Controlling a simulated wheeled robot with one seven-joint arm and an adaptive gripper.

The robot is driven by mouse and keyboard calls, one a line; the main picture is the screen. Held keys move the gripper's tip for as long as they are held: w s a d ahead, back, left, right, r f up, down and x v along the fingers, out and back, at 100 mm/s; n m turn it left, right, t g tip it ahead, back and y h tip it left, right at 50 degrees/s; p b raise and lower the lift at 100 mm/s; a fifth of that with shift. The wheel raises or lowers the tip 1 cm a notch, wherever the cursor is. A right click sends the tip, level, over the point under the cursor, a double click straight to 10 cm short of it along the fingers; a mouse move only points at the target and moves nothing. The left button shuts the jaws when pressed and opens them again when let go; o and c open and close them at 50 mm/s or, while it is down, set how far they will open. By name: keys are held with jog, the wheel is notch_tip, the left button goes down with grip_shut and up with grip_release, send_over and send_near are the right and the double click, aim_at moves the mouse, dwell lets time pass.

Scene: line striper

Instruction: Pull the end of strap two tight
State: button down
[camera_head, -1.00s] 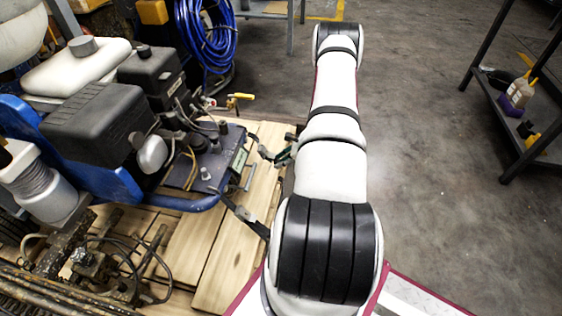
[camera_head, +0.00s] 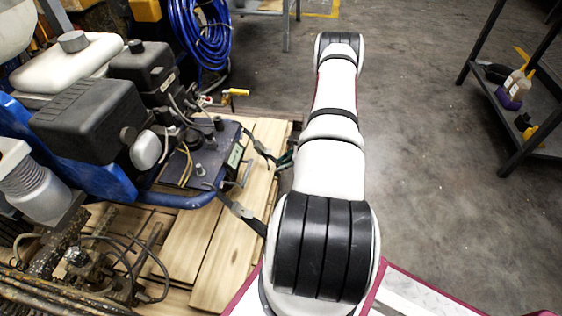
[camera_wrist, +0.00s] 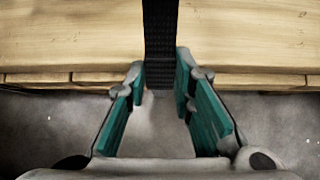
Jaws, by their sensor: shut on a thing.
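Two dark straps run from the blue-framed line striper (camera_head: 150,135) over the wooden pallet (camera_head: 205,262) toward its right edge. The far strap (camera_head: 258,146) leads to my gripper (camera_head: 286,158), of which only a bit of green finger shows past my arm. The near strap (camera_head: 240,211) passes behind my arm and its end is hidden. In the wrist view, my gripper (camera_wrist: 160,72) has its green fingers on either side of a black strap (camera_wrist: 160,35) and is shut on it. The strap comes over the planks from above. I cannot tell which strap is numbered two.
Blue hose (camera_head: 200,35) hangs coiled behind the machine. A dark shelf (camera_head: 545,115) with bottles (camera_head: 512,88) stands at the right. The concrete floor (camera_head: 425,150) between my arm and the shelf is clear.

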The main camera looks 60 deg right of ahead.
jog(key=shift+s+d+f, duration=0.2)
jog(key=shift+s+f, duration=0.35)
jog(key=shift+f, duration=0.3)
jog(key=shift+s+d+f, duration=0.2)
jog(key=shift+s+f, duration=0.3)
jog(key=shift+f, duration=0.35)
jog(key=c, duration=1.5)
grip_release()
jog(key=o, duration=0.5)
jog(key=shift+w+r, duration=0.1)
jog(key=shift+w, duration=0.1)
jog(key=shift+a, duration=0.1)
jog(key=shift+r, duration=0.15)
jog(key=shift+p+v, duration=1.35)
jog(key=shift+v, duration=2.05)
jog(key=shift+w+r, duration=0.1)
